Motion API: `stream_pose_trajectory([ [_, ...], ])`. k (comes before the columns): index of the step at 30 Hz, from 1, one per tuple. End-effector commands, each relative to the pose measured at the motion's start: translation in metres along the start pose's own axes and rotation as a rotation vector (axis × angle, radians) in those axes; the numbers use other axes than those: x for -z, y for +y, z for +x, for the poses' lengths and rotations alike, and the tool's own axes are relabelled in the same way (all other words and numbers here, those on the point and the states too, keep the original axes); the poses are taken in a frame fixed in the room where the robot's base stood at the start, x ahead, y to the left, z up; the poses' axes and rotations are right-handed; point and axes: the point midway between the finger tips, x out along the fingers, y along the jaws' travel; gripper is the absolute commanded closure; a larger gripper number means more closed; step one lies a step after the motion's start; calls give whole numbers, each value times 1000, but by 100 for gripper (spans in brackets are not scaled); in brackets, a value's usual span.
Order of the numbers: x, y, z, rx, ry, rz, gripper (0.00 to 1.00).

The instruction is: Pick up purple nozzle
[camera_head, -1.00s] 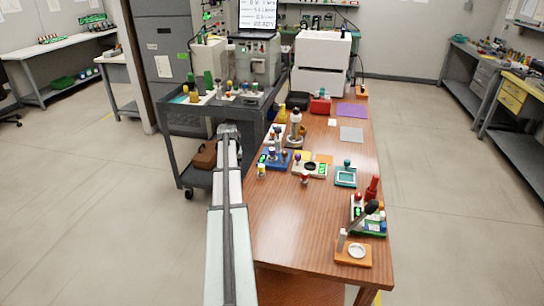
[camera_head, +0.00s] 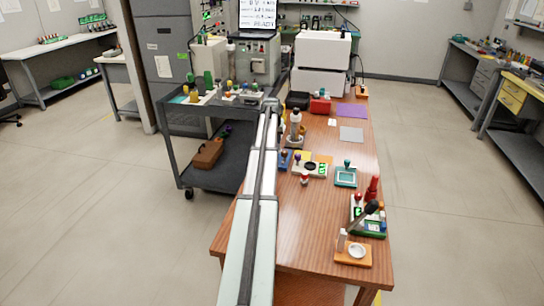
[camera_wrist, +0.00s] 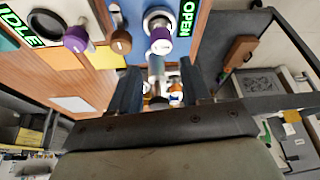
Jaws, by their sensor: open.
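In the wrist view my gripper (camera_wrist: 160,76) is open, with its two dark fingers apart. A grey cylindrical part (camera_wrist: 156,66) shows between the fingers; I cannot tell whether it lies between them or beyond. Just past the fingertips is a purple-and-white knob-like piece (camera_wrist: 160,40) on a blue device (camera_wrist: 211,10) labelled OPEN. A second purple-topped piece (camera_wrist: 76,39) stands to its left by a white panel labelled IDLE. I cannot tell which is the nozzle. In the head view the blue device (camera_head: 285,161) is mostly hidden behind my arm, and my gripper is not clearly visible.
A brown-topped piece (camera_wrist: 121,41) stands close left of the OPEN device's purple piece. On the wooden table (camera_head: 310,225) are a white device (camera_head: 309,169), a teal tray (camera_head: 346,177) and a green device (camera_head: 369,226). A dark cart (camera_head: 178,147) stands to the left. The table's front middle is clear.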

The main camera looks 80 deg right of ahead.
Motion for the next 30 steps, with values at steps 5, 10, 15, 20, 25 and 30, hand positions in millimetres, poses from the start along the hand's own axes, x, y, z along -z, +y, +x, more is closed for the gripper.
stream_pose_trajectory([
  [5,0,0,27,0,-1,0,53],
  [10,0,-1,34,0,0,0,53],
  [15,-4,-2,48,0,-2,0,53],
  [20,-7,-4,69,0,-1,0,53],
  [25,-7,-4,83,0,1,0,53],
  [30,-7,-4,84,0,1,0,53],
])
